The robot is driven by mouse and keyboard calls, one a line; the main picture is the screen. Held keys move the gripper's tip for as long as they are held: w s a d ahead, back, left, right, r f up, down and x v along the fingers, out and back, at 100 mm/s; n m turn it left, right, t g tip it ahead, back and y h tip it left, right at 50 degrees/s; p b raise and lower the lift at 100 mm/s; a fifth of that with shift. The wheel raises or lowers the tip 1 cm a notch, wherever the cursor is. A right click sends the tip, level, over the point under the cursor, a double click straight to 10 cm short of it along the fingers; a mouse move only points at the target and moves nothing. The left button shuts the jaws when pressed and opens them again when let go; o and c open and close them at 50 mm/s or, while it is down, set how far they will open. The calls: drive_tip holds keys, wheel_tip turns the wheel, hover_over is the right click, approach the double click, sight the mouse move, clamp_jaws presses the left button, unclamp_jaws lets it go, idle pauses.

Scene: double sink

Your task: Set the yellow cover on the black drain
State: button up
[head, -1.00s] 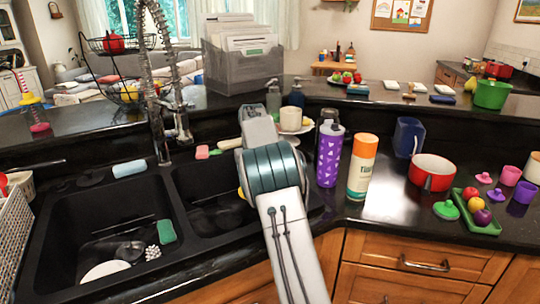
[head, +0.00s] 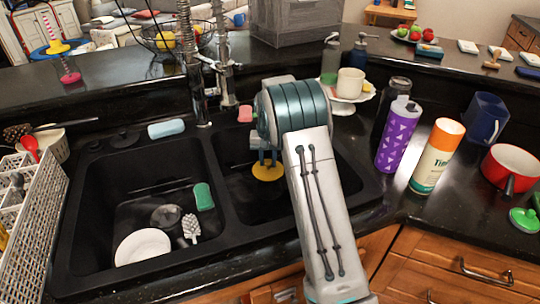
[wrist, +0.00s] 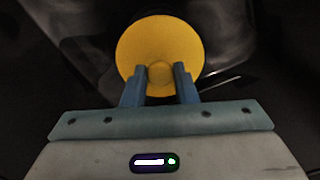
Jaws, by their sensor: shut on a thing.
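The yellow cover (head: 268,172) is a round disc with a small knob on top. It is in the right basin (head: 238,198) of the black double sink, under my gripper (head: 267,156). In the wrist view the yellow cover (wrist: 160,40) lies just past the fingertips. The blue fingers of my gripper (wrist: 160,76) are shut on its knob. I cannot tell whether the cover touches the basin floor or hangs above it. The black drain cannot be made out against the dark basin; the cover and my arm may hide it.
The left basin holds a white plate (head: 142,247), a brush (head: 190,228) and a green sponge (head: 204,196). The faucet (head: 192,85) rises behind the sink. A purple bottle (head: 397,138) and an orange-capped can (head: 437,157) stand right of it. A dish rack (head: 35,215) is at left.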

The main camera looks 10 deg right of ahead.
sight(269, 170)
drive_tip(key=shift+d+f+b, duration=0.1)
drive_tip(key=shift+f+b, duration=2.05)
drive_tip(key=shift+f, duration=1.75)
drive_tip(key=shift+f, duration=0.2)
drive_tip(key=shift+f+b, duration=0.35)
drive_tip(key=shift+f, duration=0.1)
drive_tip(key=o, duration=1.1)
drive_tip(key=shift+c, duration=0.2)
